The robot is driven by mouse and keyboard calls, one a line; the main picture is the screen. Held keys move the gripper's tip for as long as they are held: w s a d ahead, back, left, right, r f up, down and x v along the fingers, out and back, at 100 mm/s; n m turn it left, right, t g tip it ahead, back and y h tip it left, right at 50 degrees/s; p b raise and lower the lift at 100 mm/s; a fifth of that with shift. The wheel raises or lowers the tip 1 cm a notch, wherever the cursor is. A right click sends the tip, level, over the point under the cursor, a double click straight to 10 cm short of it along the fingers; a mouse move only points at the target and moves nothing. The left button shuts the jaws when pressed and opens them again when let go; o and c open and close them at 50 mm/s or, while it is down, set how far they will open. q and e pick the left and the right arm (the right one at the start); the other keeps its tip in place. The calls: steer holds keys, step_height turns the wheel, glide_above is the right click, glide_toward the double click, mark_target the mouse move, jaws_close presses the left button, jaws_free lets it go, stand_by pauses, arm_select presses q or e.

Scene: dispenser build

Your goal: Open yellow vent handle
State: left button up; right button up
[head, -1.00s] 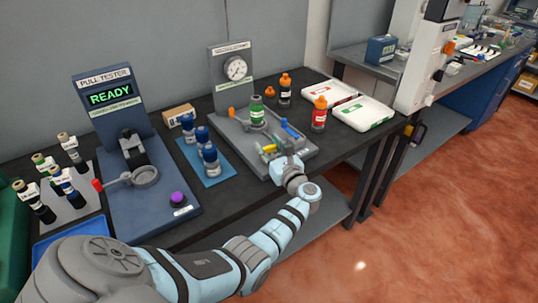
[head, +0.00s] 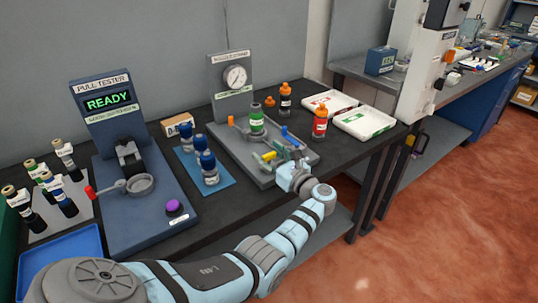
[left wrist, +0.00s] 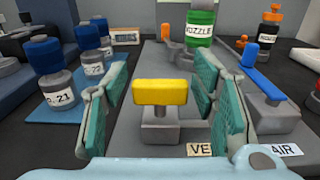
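The yellow vent handle (head: 268,157) is a short bar on a grey stem, on the grey base plate of the gauge stand. In the left wrist view the yellow handle (left wrist: 161,92) lies crosswise, above a label reading "VE", partly hidden. My left gripper (head: 290,165) is at the plate's front edge. In the left wrist view my left gripper (left wrist: 162,105) is open, with one teal-padded finger on each side of the handle and a visible gap on both sides. My right gripper is not in view.
A blue handle (left wrist: 263,77) by the "AIR" label is just right of the fingers. A green nozzle bottle (head: 257,122) stands behind the yellow handle. Blue-capped bottles (head: 209,170) stand on a blue mat to the left. A red-orange bottle (head: 320,122) stands to the right.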

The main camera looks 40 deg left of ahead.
arm_select(q)
steer(key=v, duration=1.2)
stand_by(0.3)
